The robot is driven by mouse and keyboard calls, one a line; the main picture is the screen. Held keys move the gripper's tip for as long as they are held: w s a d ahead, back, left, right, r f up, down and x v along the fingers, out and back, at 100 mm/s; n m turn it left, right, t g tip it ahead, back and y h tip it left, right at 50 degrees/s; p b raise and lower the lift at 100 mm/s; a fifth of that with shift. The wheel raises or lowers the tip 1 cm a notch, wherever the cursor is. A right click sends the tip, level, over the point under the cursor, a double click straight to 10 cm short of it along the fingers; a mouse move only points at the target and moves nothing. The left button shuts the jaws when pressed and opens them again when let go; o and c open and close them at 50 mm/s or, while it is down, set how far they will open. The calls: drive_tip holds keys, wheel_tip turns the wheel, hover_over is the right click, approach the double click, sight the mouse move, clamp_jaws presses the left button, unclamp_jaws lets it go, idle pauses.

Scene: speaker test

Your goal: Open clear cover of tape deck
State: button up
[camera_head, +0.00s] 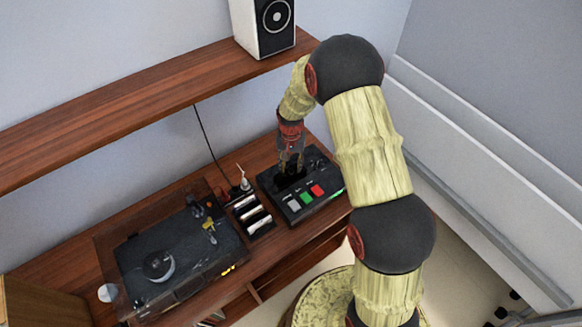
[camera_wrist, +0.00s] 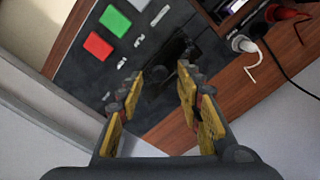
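The tape deck (camera_head: 318,208) is a black box on the wooden shelf, with a white, a green (camera_head: 305,198) and a red button (camera_head: 317,190) along its front. In the wrist view the deck (camera_wrist: 78,70) fills the upper left, with the same buttons and a dark recess (camera_wrist: 172,62) between my fingers. I cannot make out the edges of the clear cover or tell how it stands. My gripper (camera_head: 290,168) points down over the back left part of the deck, at the recess. In the wrist view its fingers (camera_wrist: 160,84) are apart, with nothing seen between them. Contact with the deck is unclear.
A rack of cassettes (camera_head: 252,214) and white plugs (camera_head: 244,184) with cables stand left of the deck. A turntable (camera_head: 180,262) under a clear lid is farther left. An upper shelf (camera_head: 150,95) with a speaker (camera_head: 264,24) hangs above. A wall panel is at right.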

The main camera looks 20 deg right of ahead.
drive_tip(key=shift+f, duration=0.8)
drive_tip(key=c, duration=0.3)
clamp_jaws()
